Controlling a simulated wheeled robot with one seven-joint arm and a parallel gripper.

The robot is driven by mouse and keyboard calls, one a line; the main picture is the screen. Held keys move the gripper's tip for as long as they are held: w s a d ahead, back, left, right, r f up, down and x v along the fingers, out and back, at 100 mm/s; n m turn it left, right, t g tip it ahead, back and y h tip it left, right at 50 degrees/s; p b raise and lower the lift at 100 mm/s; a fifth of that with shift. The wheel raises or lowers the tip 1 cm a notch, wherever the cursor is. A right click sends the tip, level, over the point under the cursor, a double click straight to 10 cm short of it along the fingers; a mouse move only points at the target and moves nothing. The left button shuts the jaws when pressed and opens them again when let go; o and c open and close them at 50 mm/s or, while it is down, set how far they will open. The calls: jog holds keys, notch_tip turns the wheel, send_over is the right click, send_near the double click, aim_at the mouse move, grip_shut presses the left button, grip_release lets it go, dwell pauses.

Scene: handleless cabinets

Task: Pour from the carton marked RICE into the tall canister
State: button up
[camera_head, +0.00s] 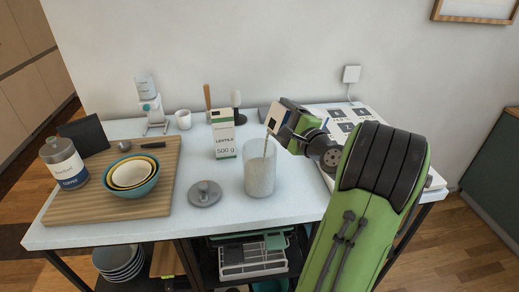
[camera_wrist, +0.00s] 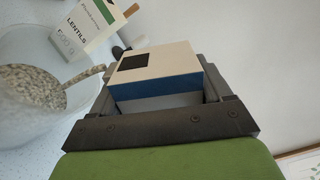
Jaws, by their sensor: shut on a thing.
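My gripper (camera_head: 292,131) is shut on a white carton with a blue band (camera_head: 280,112). The carton is tilted to the left above the rim of the clear tall canister (camera_head: 260,176). A thin stream of grains runs from the carton into the canister. In the wrist view, the carton (camera_wrist: 155,62) sits between the fingers, and pale grains lie inside the canister (camera_wrist: 18,118). The carton's name cannot be read. The canister has no lid on, and a grey round lid with a knob (camera_head: 205,194) lies to its left on the table.
A LENTILS carton (camera_head: 223,136) stands upright close behind the canister. A wooden board (camera_head: 105,207) on the left bears nested bowls (camera_head: 133,178) and a labelled jar (camera_head: 64,163). A white mug (camera_head: 183,119) stands farther back. A hob-like panel (camera_head: 345,113) lies at right.

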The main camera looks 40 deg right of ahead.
jog(key=shift+a+f+n+b, duration=0.1)
jog(key=shift+f+n+b, duration=0.1)
jog(key=shift+n+b, duration=0.35)
jog(key=shift+w+a+r+n+b, duration=0.15)
jog(key=shift+a+n+b, duration=0.25)
jog(key=shift+a+b, duration=0.15)
jog(key=shift+w+a+r+n+b, duration=0.1)
jog(key=shift+a+r+n+b, duration=0.05)
jog(key=shift+a+n+b, duration=0.3)
dwell(1.2)
jog(key=shift+a+r+n+b, duration=0.15)
jog(key=shift+a+n+b, duration=0.1)
jog(key=shift+n+b, duration=0.3)
dwell(1.7)
